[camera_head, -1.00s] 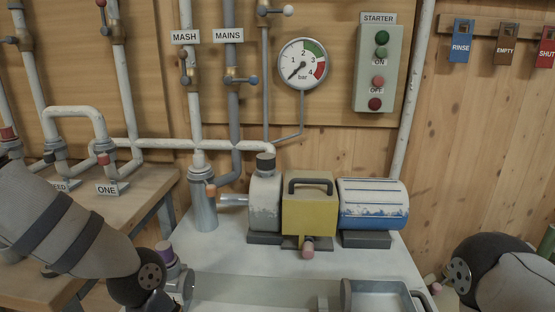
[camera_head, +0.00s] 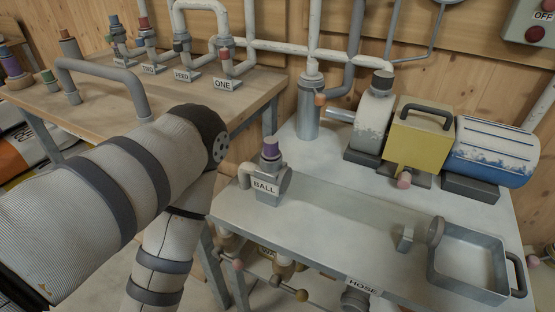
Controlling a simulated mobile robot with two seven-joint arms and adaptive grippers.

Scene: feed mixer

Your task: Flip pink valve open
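Several pinkish knobs show, and I cannot tell which one is the pink valve. A pink knob (camera_head: 404,181) sticks out below the yellow pump block. A salmon knob (camera_head: 321,99) sits on the grey upright cylinder. A pinkish ball knob (camera_head: 238,265) is on the pipework under the bench, partly hidden by the bench edge. A reddish-pink knob (camera_head: 224,53) is on the ONE pipe fitting. My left arm crosses the lower left and bends downward out of the picture; its gripper is not seen. My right arm and gripper are not in view.
A metal bench (camera_head: 330,225) carries a BALL fitting with a purple top (camera_head: 270,165), a grey tray (camera_head: 470,262) and the pump (camera_head: 372,120). A HOSE label (camera_head: 362,287) is on its front edge. A wooden table (camera_head: 60,115) with labelled pipes stands left.

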